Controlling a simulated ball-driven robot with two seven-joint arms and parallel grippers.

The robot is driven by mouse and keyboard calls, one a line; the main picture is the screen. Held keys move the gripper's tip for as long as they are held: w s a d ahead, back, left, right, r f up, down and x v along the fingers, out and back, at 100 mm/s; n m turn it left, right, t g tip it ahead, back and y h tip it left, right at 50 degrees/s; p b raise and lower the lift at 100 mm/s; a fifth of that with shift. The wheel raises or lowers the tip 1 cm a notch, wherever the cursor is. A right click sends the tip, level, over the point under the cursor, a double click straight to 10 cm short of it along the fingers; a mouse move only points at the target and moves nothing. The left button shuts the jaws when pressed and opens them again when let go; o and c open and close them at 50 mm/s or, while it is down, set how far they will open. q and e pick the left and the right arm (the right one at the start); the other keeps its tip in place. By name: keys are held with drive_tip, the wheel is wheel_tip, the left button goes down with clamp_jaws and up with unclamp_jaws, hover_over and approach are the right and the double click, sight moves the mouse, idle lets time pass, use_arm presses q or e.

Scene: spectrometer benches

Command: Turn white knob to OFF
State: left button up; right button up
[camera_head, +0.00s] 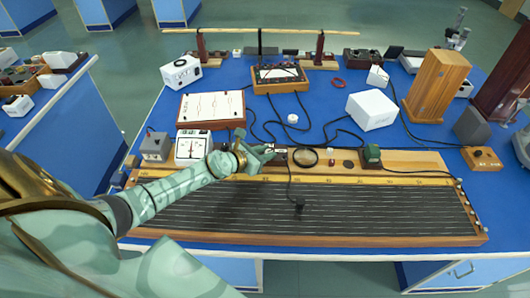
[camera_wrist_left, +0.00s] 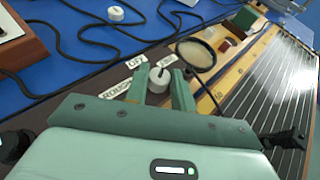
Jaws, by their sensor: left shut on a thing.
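The white knob (camera_wrist_left: 158,79) stands on a dark panel between the two green fingers of my left gripper (camera_wrist_left: 161,88), which is shut on it. White labels lie around the knob: OFF (camera_wrist_left: 137,62) behind it to the left, ROUGH (camera_wrist_left: 115,90) to its left, and another (camera_wrist_left: 167,60) behind it to the right, too small to read. In the head view my left gripper (camera_head: 268,154) reaches the back edge of the long wired board; the knob is hidden there by the fingers. My right gripper is not in view.
A round lens (camera_head: 305,157) and a green block (camera_head: 371,155) stand right of my gripper. A black jockey (camera_head: 300,206) on a cable rests on the wired board (camera_head: 400,240). A white meter (camera_head: 192,147) stands left of my gripper. Black cables cross the blue table behind it.

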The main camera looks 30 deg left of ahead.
use_arm(q)
drive_tip(key=shift+r+p, duration=0.2)
drive_tip(key=shift+p, duration=0.35)
drive_tip(key=n+y+p, duration=0.1)
drive_tip(key=y+p, duration=0.1)
drive_tip(key=p, duration=0.1)
drive_tip(key=n+y+p, duration=0.2)
drive_tip(key=p, duration=0.1)
drive_tip(key=shift+d+r+n, duration=0.15)
drive_tip(key=shift+d+n, duration=0.15)
drive_tip(key=shift+d, duration=0.05)
drive_tip(key=shift+n+y+p, duration=0.45)
drive_tip(key=shift+n+y, duration=0.05)
drive_tip(key=shift+y, duration=0.1)
drive_tip(key=shift+w+d+f+n+y, duration=0.1)
drive_tip(key=shift+f+n+y, duration=0.05)
drive_tip(key=shift+n+y, duration=0.4)
drive_tip(key=shift+d+f+n+y, duration=0.1)
drive_tip(key=shift+n+y, duration=0.25)
drive_tip(key=shift+y, duration=0.3)
drive_tip(key=shift+d+f+n+g+y, duration=0.15)
drive_tip(key=shift+n+g+y, duration=0.25)
drive_tip(key=shift+n+y, duration=0.5)
drive_tip(key=shift+w+n+g+y+b, duration=0.1)
drive_tip(key=shift+n+g+y+b, duration=0.5)
drive_tip(key=shift+n+y, duration=0.45)
drive_tip(key=shift+d+n+g+y+b, duration=0.1)
drive_tip(key=shift+n+g+y+b, duration=0.35)
drive_tip(key=shift+n+g+y, duration=0.3)
